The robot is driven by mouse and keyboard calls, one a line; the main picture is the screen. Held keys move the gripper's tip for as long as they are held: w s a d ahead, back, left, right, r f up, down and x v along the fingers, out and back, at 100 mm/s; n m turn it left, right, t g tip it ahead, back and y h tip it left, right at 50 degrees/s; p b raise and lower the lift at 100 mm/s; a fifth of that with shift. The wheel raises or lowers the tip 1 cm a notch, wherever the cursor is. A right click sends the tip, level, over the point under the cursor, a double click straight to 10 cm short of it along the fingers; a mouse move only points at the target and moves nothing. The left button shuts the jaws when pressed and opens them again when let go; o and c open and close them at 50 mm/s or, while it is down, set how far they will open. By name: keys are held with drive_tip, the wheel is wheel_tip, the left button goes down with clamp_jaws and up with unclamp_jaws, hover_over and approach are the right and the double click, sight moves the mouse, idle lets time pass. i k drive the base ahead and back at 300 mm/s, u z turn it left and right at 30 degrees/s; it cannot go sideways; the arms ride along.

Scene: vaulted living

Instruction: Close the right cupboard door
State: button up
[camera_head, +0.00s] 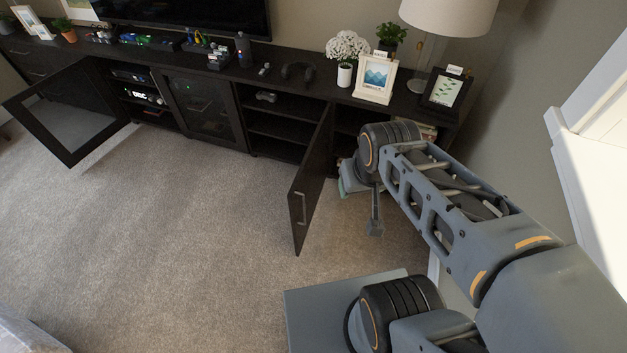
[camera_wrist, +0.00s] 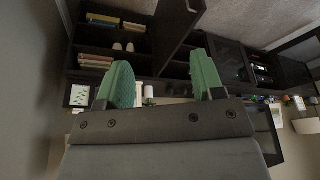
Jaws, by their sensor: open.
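The right cupboard door (camera_head: 313,175) is a dark solid panel. It stands open, swung out from the low cabinet over the carpet, with its upright handle (camera_head: 304,208) near the free edge. The door also shows in the wrist view (camera_wrist: 177,35), top centre, with its handle near the top. My gripper (camera_head: 350,178) is to the right of the door in the head view, low in front of the cabinet and partly hidden by my arm. In the wrist view my gripper (camera_wrist: 160,62) has its two green fingers wide apart, with nothing between them.
The dark cabinet top holds a lamp (camera_head: 447,18), a white picture frame (camera_head: 375,80), a dark frame (camera_head: 445,92) and white flowers (camera_head: 347,48). A glass door (camera_head: 68,112) stands open at left; another (camera_head: 204,108) is shut. Carpet (camera_head: 170,220) left of the right door is clear.

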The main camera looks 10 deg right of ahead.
sight(303, 195)
drive_tip(key=k, duration=1.25)
drive_tip(key=u, duration=0.7)
drive_tip(key=i, duration=1.7)
drive_tip(key=z, duration=0.7)
